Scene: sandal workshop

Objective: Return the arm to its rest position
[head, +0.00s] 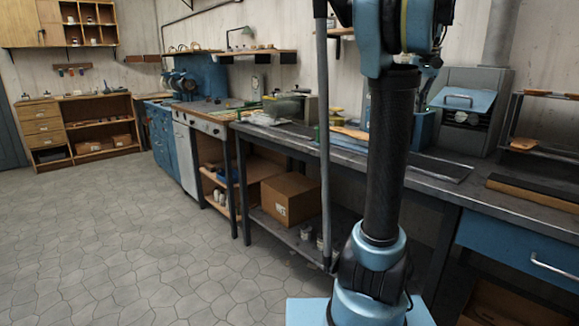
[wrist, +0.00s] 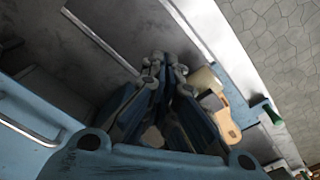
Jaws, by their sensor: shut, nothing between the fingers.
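My arm (head: 388,150) stands upright at the right of centre in the head view, in front of the workbench (head: 425,177). Its upper end runs out of the top of the picture. My gripper (wrist: 166,60) shows in the wrist view with its fingers together and nothing between them. It is over or near the workbench surface, and I cannot tell its height. In the head view I cannot make out the gripper.
A grey machine with a blue cover (head: 468,100) stands on the bench at right. A cardboard box (head: 291,198) sits on the lower shelf. In the wrist view, tan pieces (wrist: 215,103) and a green handle (wrist: 272,112) lie beside the fingers. The stone floor (head: 130,235) at left is clear.

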